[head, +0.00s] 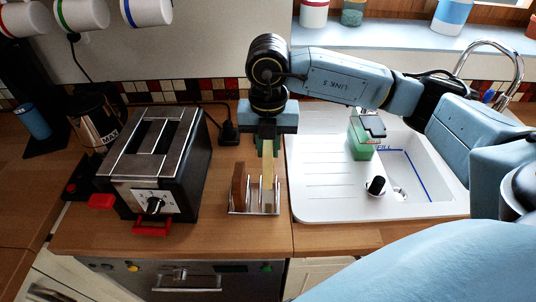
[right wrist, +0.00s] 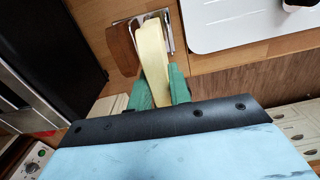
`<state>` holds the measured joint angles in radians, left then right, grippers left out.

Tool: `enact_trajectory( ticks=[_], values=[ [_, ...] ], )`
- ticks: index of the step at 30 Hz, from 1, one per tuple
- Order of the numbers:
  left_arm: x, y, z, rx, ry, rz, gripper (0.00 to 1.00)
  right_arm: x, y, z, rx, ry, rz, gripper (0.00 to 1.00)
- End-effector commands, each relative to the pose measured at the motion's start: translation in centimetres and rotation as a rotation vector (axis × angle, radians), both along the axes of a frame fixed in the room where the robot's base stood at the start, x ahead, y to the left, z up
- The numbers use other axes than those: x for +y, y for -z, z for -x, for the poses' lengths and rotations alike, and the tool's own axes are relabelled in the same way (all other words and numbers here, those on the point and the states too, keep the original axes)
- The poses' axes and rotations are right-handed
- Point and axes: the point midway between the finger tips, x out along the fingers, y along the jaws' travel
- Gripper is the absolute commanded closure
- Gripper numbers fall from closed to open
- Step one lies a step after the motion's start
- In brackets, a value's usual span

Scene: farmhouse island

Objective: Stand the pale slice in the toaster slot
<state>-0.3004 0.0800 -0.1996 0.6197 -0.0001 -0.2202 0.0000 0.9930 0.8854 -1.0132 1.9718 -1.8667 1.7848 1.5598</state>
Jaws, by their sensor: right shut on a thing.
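My right gripper (head: 267,143) points down over the metal rack (head: 254,212), its green fingers shut on the pale slice (head: 268,172). The slice stands upright, its lower end among or just above the rack wires; I cannot tell if it touches the rack. The right wrist view shows the slice (right wrist: 152,55) between the green fingers (right wrist: 160,88). The black toaster (head: 190,190) stands left of the rack, with two long slots on top that look empty. My left gripper is not in view.
A dark brown slice (head: 238,186) stands in the rack's left part. Mugs (head: 85,14) hang above. Bare counter separates toaster and rack.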

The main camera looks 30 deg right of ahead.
Motion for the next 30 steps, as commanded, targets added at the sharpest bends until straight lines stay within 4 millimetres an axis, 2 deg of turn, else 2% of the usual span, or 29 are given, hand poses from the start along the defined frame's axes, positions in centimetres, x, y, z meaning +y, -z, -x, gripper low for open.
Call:
enact_trajectory(
  ticks=[8, 13, 17, 24, 27, 30],
  values=[
    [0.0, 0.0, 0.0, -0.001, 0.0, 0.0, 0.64, 0.1, -0.1, -0.1, 0.0, 0.001, 0.0, 1.0],
    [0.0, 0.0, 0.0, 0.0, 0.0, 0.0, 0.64, 1.5, -1.0, -1.6, -0.003, 0.022, -0.002, 1.0],
    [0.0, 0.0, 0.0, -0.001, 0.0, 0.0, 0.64, 4.2, -3.1, -4.5, -0.006, 0.066, -0.005, 1.0],
    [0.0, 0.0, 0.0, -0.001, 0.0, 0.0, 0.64, 10.6, -8.5, -10.2, -0.004, 0.159, -0.001, 1.0],
    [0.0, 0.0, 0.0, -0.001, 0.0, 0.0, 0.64, 12.6, -9.9, -12.1, -0.002, 0.163, 0.0, 1.0],
    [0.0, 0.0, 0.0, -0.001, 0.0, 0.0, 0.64, 13.8, -10.4, -13.9, -0.001, 0.127, 0.002, 1.0]
  ],
)
